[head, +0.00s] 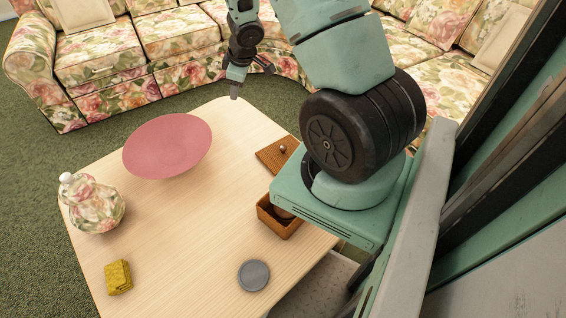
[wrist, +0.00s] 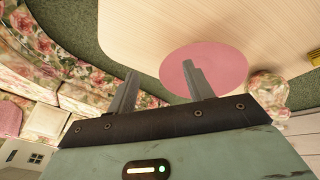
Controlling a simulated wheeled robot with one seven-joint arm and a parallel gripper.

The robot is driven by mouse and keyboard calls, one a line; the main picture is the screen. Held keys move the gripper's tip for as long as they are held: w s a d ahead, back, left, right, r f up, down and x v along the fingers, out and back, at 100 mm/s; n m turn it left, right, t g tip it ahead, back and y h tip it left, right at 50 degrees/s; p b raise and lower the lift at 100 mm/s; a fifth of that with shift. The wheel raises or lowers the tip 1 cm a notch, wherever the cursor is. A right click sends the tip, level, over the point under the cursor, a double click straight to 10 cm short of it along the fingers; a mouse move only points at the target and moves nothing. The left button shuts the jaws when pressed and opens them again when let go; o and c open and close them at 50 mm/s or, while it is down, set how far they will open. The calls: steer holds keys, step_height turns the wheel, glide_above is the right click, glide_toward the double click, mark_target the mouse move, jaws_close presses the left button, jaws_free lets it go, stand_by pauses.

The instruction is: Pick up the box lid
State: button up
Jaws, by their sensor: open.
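The box lid (head: 273,155) looks like a flat brown woven piece with a small round knob. It lies on the pale wooden table (head: 180,245) near the table's right edge, partly hidden behind my arm's base. The open brown woven box (head: 275,222) stands nearer, with something dark and round inside. My gripper (head: 252,82) is open and empty, above the far end of the table and beyond the lid. In the wrist view my gripper (wrist: 161,68) has its two fingers apart with nothing between them. The lid does not show in the wrist view.
A floral jug (head: 95,203), a yellow block (head: 118,277) and a grey disc (head: 254,275) also stand on the table. A floral sofa (head: 180,45) curves behind it. The table's middle is clear.

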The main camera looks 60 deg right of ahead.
steer(key=s+d+f+g+y+b, duration=0.1)
steer(key=s+d+f+b, duration=0.1)
steer(key=s+d+f, duration=0.6)
steer(key=g+y, duration=0.1)
glide_toward(283, 147)
steer(key=f+b, duration=0.1)
steer(key=b, duration=0.1)
steer(key=w+f+b, duration=0.1)
steer(key=f+b, duration=0.1)
steer(key=b, duration=0.1)
steer(key=shift+d+f, duration=0.1)
steer(key=shift+w+a+f+b, duration=0.1)
steer(key=shift+a+f+b, duration=0.1)
steer(key=shift+f+b, duration=0.95)
steer(key=shift+w+a+f+b, duration=0.1)
steer(key=shift+a+f+b, duration=0.3)
steer(key=shift+f, duration=1.35)
steer(key=shift+d, duration=0.15)
jaws_close()
